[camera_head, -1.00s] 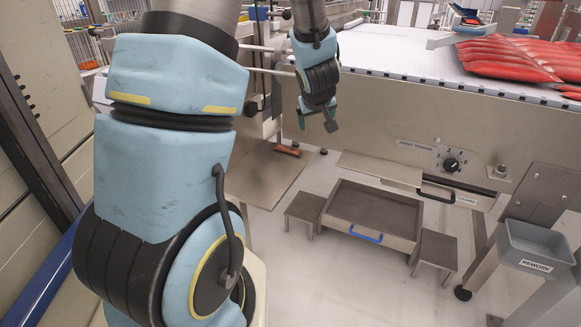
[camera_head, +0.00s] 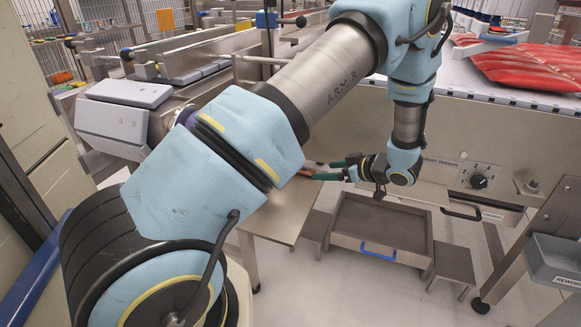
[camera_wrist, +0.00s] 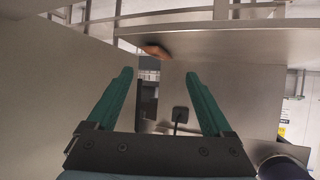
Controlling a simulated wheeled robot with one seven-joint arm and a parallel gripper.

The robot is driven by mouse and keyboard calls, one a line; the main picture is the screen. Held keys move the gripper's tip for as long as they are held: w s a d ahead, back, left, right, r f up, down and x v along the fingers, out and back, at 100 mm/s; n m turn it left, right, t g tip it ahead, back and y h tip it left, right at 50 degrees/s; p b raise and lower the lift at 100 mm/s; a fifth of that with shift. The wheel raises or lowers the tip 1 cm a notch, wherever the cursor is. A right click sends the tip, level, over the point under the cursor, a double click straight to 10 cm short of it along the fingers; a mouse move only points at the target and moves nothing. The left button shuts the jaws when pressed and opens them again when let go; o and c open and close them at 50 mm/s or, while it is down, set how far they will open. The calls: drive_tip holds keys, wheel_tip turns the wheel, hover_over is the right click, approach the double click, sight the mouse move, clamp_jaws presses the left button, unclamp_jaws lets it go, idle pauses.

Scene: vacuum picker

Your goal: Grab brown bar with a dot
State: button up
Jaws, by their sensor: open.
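The brown bar (camera_wrist: 155,51) shows in the wrist view as a small reddish-brown piece on a grey surface, beyond my open fingertips and roughly between them. I cannot make out a dot on it. In the head view a thin sliver of the bar (camera_head: 322,176) shows beside my fingers, above the steel side table; my arm hides much of that area. My gripper (camera_wrist: 160,75) has two green fingers spread apart with nothing between them. In the head view my gripper (camera_head: 325,169) points left toward the bar.
The small steel table (camera_head: 283,212) stands below my arm. A dark tray with a blue handle (camera_head: 378,249) sits low to its right. The conveyor frame with a knob (camera_head: 479,181) rises behind my wrist. A grey rework bin (camera_head: 556,262) is at the right edge.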

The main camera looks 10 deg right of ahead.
sight(300, 169)
drive_tip(key=x, duration=0.5)
drive_tip(key=shift+w+a, duration=0.15)
drive_tip(key=shift+w, duration=0.05)
drive_tip(key=x, duration=0.5)
drive_tip(key=shift+w+r+p, duration=0.3)
drive_tip(key=shift+r+p, duration=0.05)
clamp_jaws()
